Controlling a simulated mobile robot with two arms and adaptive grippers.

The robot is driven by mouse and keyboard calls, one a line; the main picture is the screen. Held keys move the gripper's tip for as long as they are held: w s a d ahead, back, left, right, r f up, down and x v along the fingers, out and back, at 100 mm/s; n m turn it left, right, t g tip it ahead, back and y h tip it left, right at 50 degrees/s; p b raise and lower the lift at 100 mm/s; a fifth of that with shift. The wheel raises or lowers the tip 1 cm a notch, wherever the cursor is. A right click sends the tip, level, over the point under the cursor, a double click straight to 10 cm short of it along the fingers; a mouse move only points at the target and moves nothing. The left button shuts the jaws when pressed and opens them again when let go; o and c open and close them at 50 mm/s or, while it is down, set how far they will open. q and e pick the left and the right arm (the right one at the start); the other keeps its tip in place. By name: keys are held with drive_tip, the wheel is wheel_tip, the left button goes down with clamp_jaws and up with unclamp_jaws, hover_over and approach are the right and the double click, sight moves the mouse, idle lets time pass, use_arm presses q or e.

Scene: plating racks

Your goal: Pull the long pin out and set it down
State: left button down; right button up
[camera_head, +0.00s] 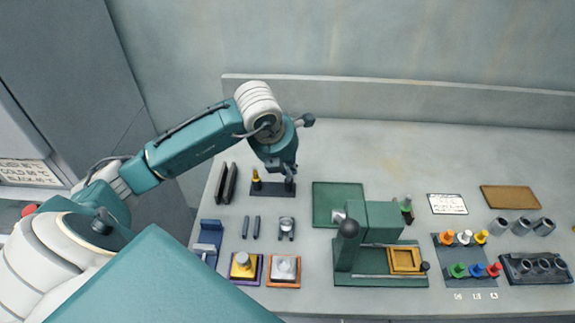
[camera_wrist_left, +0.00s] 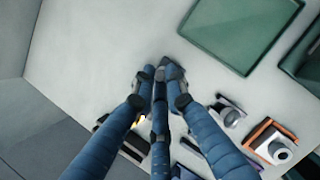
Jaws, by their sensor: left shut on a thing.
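My left gripper (camera_head: 289,172) reaches down over the right end of a small dark block (camera_head: 272,189). It is shut on a dark pin (camera_head: 290,185) that stands at that end. I cannot tell whether the pin's lower end is still in the block. A shorter-looking yellow-topped pin (camera_head: 256,178) stands upright at the block's left end, apart from the gripper. In the left wrist view the fingers of the left gripper (camera_wrist_left: 161,76) close together and mostly hide what is between them. My right gripper is in neither view.
Two dark bars (camera_head: 228,183) lie left of the block. A green mat (camera_head: 338,204) lies to its right, beside a green press (camera_head: 375,240). Small parts and two square trays stand in front. The bench behind the block is clear.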

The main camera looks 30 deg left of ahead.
use_arm(q)
drive_tip(key=shift+r, duration=0.2)
drive_tip(key=shift+r+p, duration=0.75)
drive_tip(key=shift+r, duration=0.75)
